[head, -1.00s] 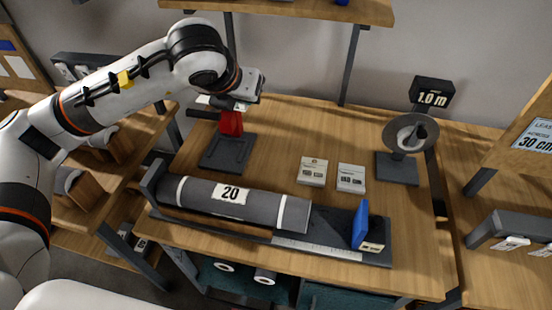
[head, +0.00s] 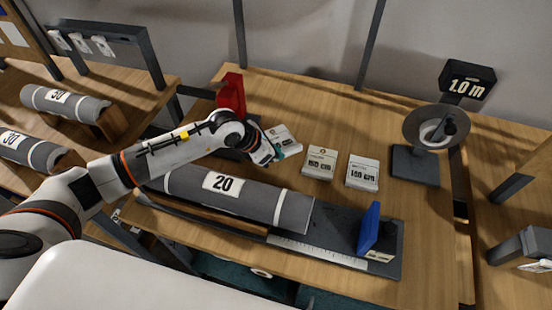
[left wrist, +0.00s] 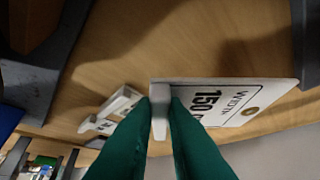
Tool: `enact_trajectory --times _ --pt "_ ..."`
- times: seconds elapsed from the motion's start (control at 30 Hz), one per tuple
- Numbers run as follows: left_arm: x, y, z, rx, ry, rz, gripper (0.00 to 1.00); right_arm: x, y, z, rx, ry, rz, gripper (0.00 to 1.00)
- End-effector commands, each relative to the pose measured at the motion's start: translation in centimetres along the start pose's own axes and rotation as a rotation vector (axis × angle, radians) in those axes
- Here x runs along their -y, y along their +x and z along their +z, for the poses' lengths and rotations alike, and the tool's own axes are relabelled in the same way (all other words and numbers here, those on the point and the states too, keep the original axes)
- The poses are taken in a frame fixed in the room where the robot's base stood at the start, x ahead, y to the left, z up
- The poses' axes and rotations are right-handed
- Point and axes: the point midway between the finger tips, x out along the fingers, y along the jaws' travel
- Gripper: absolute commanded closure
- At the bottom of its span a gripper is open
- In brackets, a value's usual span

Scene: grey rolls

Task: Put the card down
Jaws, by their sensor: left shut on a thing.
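My left gripper (head: 275,151) is low over the table, left of two white cards lying on it. Its green fingers (left wrist: 160,125) are shut on a white card (left wrist: 225,98) printed "WIDTH" and "150". The held card also shows in the head view (head: 284,138), beyond and right of the fingertips. I cannot tell whether it touches the wood. My right gripper is not in view.
The two cards (head: 320,163) and (head: 363,173) lie right of the held one. A grey roll marked 20 (head: 250,200) lies in front. A red block (head: 231,92) stands behind left. Bare wood lies behind the cards.

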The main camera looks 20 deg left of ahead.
Motion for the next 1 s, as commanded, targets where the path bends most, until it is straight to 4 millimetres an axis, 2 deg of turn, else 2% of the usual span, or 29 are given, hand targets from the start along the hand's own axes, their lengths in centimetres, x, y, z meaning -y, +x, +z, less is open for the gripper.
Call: enact_trajectory --times 0.13,0.4,0.77,0.8,0.9,0.93,1.0 --pt "0.0 0.9 0.6 0.000 -0.001 0.000 1.00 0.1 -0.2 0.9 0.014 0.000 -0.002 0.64" --pt "-0.1 3.5 2.6 0.001 -0.002 0.001 1.00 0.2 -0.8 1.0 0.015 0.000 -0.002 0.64" --pt "0.0 4.0 3.1 -0.001 0.000 -0.001 1.00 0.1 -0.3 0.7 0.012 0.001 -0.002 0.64" --pt "0.0 4.0 3.1 -0.001 0.000 -0.001 0.87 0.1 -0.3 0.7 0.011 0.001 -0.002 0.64" --pt "0.0 4.0 3.0 0.000 0.000 0.000 0.70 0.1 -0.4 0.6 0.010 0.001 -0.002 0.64" --pt "0.0 4.0 3.0 0.000 0.000 0.000 0.66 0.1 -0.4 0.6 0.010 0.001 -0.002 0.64" --pt "0.0 4.0 3.0 0.000 0.000 0.000 0.66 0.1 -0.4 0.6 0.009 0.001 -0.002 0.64"
